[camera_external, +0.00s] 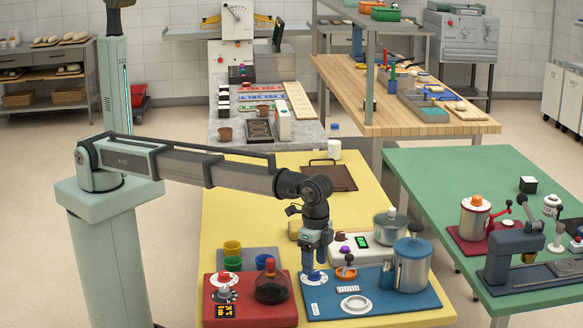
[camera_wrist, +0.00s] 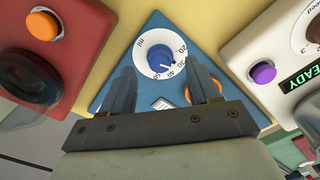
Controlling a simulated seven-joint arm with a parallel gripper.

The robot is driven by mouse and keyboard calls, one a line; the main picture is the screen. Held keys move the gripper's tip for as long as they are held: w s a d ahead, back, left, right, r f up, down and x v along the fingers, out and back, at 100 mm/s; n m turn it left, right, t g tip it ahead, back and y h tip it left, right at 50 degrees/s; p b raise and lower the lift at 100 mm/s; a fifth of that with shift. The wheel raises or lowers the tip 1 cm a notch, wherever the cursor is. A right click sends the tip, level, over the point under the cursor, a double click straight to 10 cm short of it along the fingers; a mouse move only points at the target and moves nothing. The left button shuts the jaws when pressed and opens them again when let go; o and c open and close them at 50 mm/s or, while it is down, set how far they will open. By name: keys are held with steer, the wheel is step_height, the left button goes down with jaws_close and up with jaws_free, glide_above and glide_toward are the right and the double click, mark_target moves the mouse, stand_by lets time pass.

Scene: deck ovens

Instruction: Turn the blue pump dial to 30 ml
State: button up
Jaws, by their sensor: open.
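The blue pump dial (camera_wrist: 160,59) is a round blue knob on a white ring with numbers and "ml". Its ring (camera_external: 314,279) also shows at the left of the blue pump base (camera_external: 352,304). A dark pointer mark seems to lie toward the numbers at the lower right of the knob, but I cannot tell which number it meets. My gripper (camera_wrist: 159,64) is open, with one finger at each side of the dial in the wrist view. In the external view my gripper (camera_external: 313,263) points down above the dial. I see no clear contact.
A blue-lidded metal pot (camera_external: 412,263) stands on the right of the blue base. A red unit (camera_external: 249,312) with a dark flask stands close on the left. A white unit (camera_external: 350,247) with a purple knob is close behind. An orange button (camera_wrist: 188,93) is beside the right finger.

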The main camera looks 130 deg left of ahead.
step_height(320, 180, up, 11)
steer(key=shift+r, duration=0.2)
stand_by(0.5)
